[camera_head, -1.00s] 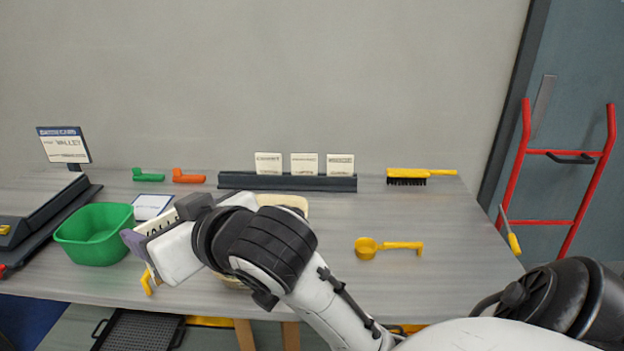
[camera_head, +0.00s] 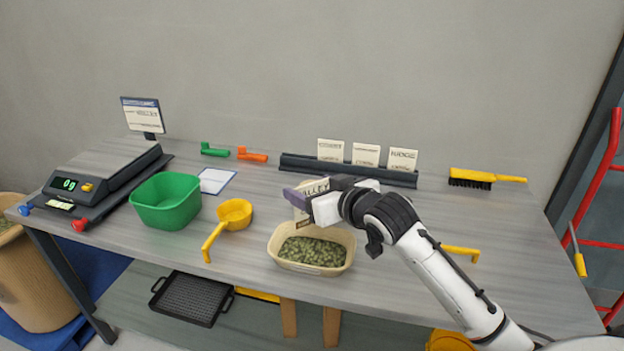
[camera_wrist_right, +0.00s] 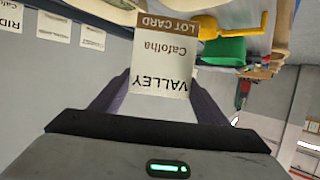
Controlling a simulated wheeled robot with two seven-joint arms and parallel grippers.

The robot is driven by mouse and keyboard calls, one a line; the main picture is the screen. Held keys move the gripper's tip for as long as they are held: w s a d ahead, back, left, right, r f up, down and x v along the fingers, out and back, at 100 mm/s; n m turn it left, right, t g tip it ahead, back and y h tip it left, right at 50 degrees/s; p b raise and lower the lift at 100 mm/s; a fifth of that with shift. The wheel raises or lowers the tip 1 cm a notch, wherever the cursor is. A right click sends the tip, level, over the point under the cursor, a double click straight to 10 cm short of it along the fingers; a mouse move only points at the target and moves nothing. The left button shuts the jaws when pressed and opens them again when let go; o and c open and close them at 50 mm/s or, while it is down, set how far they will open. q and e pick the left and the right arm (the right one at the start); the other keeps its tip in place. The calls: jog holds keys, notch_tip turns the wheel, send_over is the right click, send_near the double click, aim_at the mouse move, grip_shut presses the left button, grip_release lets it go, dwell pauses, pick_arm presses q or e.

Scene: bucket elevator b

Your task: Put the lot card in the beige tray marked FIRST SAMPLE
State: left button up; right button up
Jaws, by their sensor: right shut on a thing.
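The lot card (camera_head: 301,217) is cream with a brown "LOT CARD" band and the word "VALLEY". It also shows in the right wrist view (camera_wrist_right: 163,55), standing out between the fingers. My right gripper (camera_head: 306,194) is shut on the card and holds it above the back part of the beige tray (camera_head: 277,258). The tray stands near the table's front edge and holds green pellets. Its FIRST SAMPLE marking cannot be read here. Whether the card's lower edge touches the pellets or tray cannot be told. My left gripper is out of view.
A yellow scoop (camera_head: 235,212) and green tub (camera_head: 167,205) lie left of the tray, with a scale (camera_head: 110,180) beyond. A dark rack (camera_head: 345,171) with three cards stands behind. Another yellow handle (camera_head: 460,251) shows right of my arm, and a brush (camera_head: 485,178) lies behind it.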

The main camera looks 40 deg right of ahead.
notch_tip(320, 180, down, 4)
jog(key=shift+r+b, duration=0.1)
jog(key=shift+b, duration=0.6)
notch_tip(320, 180, down, 4)
jog(key=b, duration=0.4)
jog(key=shift+b, duration=0.3)
jog(key=shift+f+b, duration=0.2)
jog(key=shift+b, duration=0.1)
jog(key=o, duration=1)
